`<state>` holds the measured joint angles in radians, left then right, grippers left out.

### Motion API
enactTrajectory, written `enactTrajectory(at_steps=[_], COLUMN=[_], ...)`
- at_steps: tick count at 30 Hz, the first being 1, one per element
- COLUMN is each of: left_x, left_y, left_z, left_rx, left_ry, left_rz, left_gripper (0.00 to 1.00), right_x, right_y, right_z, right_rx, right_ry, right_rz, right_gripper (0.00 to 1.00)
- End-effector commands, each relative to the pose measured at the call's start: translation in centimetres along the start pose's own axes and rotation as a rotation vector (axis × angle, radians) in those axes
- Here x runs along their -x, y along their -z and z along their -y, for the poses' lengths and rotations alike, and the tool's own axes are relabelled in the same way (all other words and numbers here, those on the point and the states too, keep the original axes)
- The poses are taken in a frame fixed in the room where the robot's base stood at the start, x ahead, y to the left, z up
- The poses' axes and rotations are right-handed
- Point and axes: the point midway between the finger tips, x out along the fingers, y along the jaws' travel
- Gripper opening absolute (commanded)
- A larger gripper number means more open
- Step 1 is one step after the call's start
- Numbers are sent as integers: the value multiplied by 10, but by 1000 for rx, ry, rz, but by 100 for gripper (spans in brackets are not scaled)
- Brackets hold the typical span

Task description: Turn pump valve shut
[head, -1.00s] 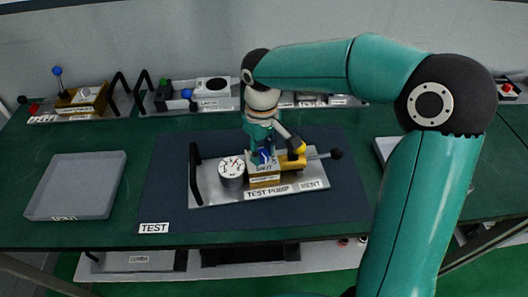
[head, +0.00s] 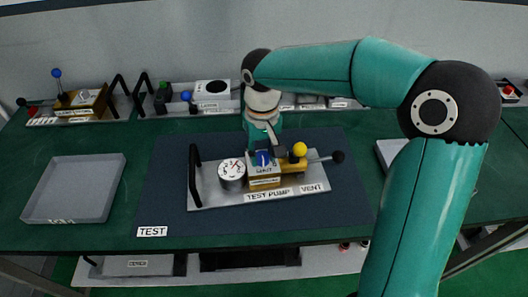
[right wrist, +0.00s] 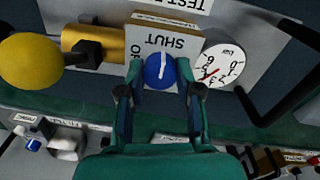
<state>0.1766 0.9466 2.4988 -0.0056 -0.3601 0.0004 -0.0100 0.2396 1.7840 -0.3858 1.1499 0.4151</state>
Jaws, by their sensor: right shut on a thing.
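The test pump (head: 312,186) sits on the dark mat at the middle of the table. Its valve is a blue knob (right wrist: 160,71) with a white line, on a block marked SHUT (right wrist: 166,42); a partly hidden label starting "OP" is at its left in the right wrist view. The white line points up the picture, towards SHUT. The knob also shows in the head view (head: 263,158). My right gripper (right wrist: 160,93) is shut on the knob, one finger on each side. A dial gauge (right wrist: 222,65) stands beside the block. My left gripper is not in view.
A yellow ball (head: 299,149) and a lever with a black ball (head: 338,157) are right of the valve. A black handle (head: 194,175) rises at the plate's left end. An empty grey tray (head: 75,188) lies left. Other devices line the back.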

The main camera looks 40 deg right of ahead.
Motion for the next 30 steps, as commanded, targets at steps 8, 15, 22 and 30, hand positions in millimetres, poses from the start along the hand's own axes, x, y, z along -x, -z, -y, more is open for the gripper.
enactTrajectory(at_steps=[8, 15, 22, 30], left_x=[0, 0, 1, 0], left_y=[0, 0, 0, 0], left_z=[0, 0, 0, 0], left_rx=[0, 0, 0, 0], left_ry=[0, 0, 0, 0], left_rz=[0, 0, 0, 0], left_gripper=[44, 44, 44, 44], right_x=[0, 0, 10, 57], right_y=[0, 0, 0, 0], right_z=[0, 0, 0, 0], right_rx=[0, 1, 1, 1], right_ry=[1, 1, 1, 3], right_rz=[1, 1, -2, -5], right_gripper=[59, 60, 60, 60])
